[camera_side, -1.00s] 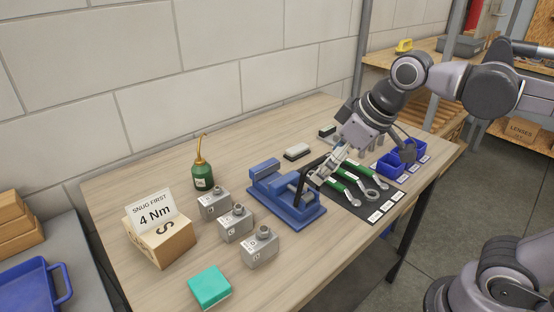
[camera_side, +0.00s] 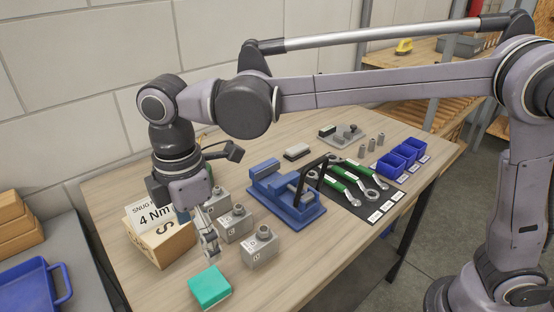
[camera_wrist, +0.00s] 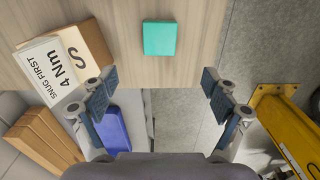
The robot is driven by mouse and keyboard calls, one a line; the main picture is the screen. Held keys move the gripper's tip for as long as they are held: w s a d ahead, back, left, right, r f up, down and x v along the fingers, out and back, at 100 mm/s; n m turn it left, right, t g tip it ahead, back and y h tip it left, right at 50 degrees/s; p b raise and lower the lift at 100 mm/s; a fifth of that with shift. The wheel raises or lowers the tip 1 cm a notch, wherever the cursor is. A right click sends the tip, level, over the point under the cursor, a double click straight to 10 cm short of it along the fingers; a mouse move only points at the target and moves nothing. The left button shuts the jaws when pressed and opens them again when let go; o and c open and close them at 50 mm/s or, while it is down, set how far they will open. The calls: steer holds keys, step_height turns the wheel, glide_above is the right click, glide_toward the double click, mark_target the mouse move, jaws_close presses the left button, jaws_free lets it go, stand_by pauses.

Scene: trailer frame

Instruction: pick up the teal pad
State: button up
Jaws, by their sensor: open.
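The teal pad (camera_side: 209,287) lies flat on the wooden table near its front edge in the side view. In the wrist view the teal pad (camera_wrist: 160,38) is at the top middle, on the bare wood and apart from the fingers. My gripper (camera_side: 211,248) hangs above the table, just behind and above the pad in the side view. In the wrist view my gripper (camera_wrist: 160,86) has its two fingers spread wide with nothing between them.
A wooden box (camera_side: 165,240) with a "4 Nm" card stands left of the gripper. Several grey metal blocks (camera_side: 260,250) stand close on the right. A blue vise (camera_side: 285,195) and wrenches on a dark mat lie further right. Bare wood surrounds the pad.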

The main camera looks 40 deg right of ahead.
glide_above(208, 283)
steer(key=f, duration=0.9)
steer(key=shift+d, duration=0.25)
steer(key=shift+a+f, duration=0.2)
steer(key=shift+f, duration=2.35)
steer(key=shift+c, duration=0.3)
steer(key=c, duration=1.2)
